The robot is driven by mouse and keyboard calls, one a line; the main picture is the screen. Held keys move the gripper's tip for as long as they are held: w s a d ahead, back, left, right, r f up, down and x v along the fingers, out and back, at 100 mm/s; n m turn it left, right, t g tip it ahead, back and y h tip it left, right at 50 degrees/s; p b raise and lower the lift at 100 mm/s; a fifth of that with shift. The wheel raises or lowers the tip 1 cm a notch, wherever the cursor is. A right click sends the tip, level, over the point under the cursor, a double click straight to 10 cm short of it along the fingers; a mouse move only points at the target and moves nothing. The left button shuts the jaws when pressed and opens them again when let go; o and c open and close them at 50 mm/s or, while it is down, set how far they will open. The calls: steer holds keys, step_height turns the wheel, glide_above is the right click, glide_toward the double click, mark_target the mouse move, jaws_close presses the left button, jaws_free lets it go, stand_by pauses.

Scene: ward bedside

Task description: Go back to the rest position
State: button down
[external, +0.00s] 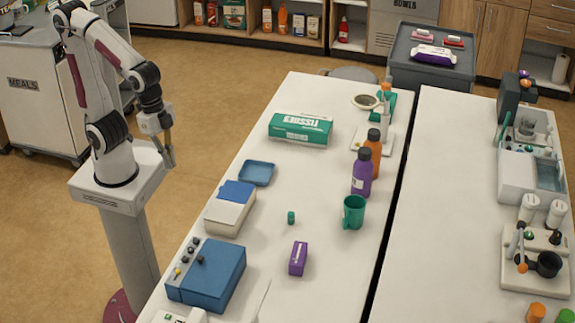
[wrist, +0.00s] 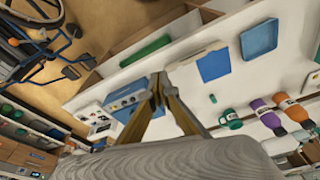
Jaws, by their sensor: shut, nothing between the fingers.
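The wrist view is tilted and looks across the table.
The white table (external: 262,268) carries a blue box (external: 222,272), blue tray (external: 257,173), tissue box (external: 300,129), purple bottle (external: 362,174), green mug (external: 353,212) and small purple box (external: 298,258). A meals cart (external: 35,105) stands behind left. Floor beside my pedestal is open.

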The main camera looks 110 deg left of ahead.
steer(key=s+a+r+n+t, duration=0.3)
steer(key=s+a+r, duration=0.2)
steer(key=a, duration=0.3)
steer(key=shift+s+y, duration=0.2)
steer(key=shift+y, duration=0.1)
steer(key=shift+a, duration=0.1)
